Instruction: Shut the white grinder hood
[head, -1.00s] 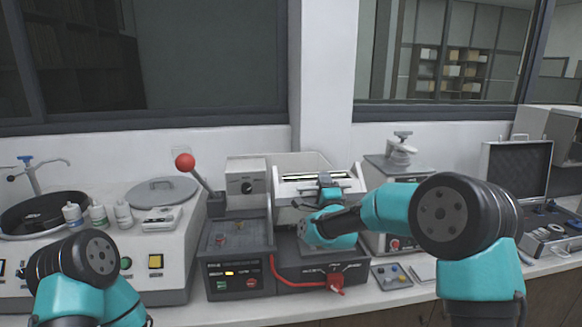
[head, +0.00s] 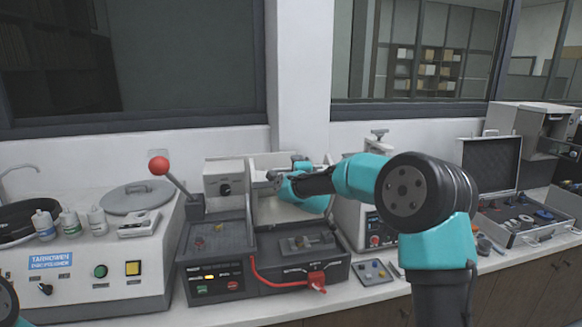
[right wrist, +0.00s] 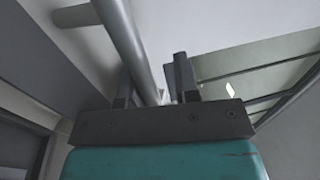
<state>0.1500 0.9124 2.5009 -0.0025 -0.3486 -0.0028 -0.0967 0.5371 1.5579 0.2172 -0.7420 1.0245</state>
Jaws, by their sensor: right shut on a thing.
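The white grinder hood (head: 272,161) is on the dark grey machine in the middle of the bench, in the head view. It stands up at the back, and the machine's front bed with a small grey fixture (head: 308,241) is uncovered. My right gripper (head: 284,174) is at the hood's upper front and hides part of it. In the right wrist view, my right gripper (right wrist: 158,92) is shut on a grey bar (right wrist: 128,40) that looks like the hood's handle. The exact contact is hard to see. My left gripper is out of view; only a bit of arm shows at the lower left.
A lever with a red ball (head: 158,165) stands left of the hood. A red hose (head: 262,280) runs across the machine's front. A small tray (head: 372,272) lies to the right, and an open case (head: 520,215) stands farther right.

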